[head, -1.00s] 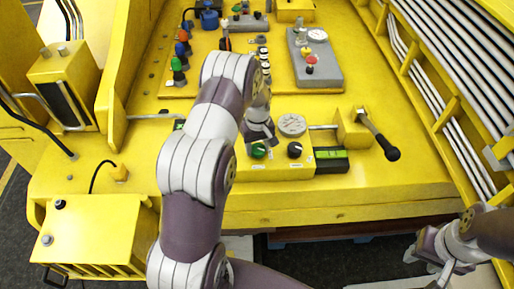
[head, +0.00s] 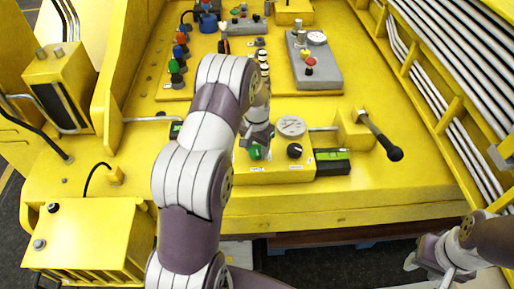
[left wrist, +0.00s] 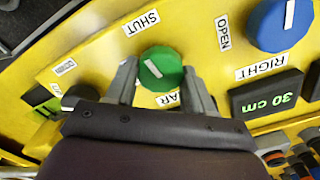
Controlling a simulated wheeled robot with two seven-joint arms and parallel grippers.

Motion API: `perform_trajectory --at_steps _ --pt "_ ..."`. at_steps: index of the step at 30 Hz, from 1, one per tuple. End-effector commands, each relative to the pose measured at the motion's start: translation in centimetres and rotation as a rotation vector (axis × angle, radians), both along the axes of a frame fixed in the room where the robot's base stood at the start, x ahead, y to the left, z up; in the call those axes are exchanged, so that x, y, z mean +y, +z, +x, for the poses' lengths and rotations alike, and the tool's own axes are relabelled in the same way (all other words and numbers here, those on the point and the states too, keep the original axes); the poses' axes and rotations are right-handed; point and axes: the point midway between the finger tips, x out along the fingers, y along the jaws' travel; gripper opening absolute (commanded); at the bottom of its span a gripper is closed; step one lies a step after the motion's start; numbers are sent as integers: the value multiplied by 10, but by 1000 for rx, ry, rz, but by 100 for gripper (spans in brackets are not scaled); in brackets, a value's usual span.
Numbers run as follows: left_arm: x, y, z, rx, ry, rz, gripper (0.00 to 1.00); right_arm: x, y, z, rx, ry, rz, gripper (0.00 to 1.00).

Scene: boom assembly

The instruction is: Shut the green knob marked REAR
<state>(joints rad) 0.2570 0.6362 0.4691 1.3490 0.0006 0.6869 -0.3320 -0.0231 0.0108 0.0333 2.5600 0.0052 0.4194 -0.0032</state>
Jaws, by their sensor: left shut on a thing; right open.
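The green knob (head: 255,152) sits on a yellow control box at the front of the machine. In the left wrist view the green knob (left wrist: 160,68) has a white pointer line slanting from upper left to lower right. A SHUT label (left wrist: 141,22) is above it. The label below it is partly hidden, with only its last letters readable. My left gripper (head: 260,140) is at the green knob, and its two fingers (left wrist: 161,82) stand on either side, shut on it. My right gripper (head: 430,262) is open and away from the panel at the lower right.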

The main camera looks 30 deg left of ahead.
Motion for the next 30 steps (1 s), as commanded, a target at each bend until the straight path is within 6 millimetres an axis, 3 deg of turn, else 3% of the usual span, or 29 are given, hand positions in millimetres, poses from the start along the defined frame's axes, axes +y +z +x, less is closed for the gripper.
perform_trajectory --at_steps 11,28,29,30 --pt "0 1 -1 3 -152 0 22 0 -3 0 0 0 0 43" --pt "1 1 -1 2 -178 1 22 0 -4 0 0 0 0 43" --pt "1 1 -1 2 -178 1 62 0 -4 0 0 0 0 43" --pt "1 1 -1 2 -177 1 75 0 -4 0 0 0 0 43"
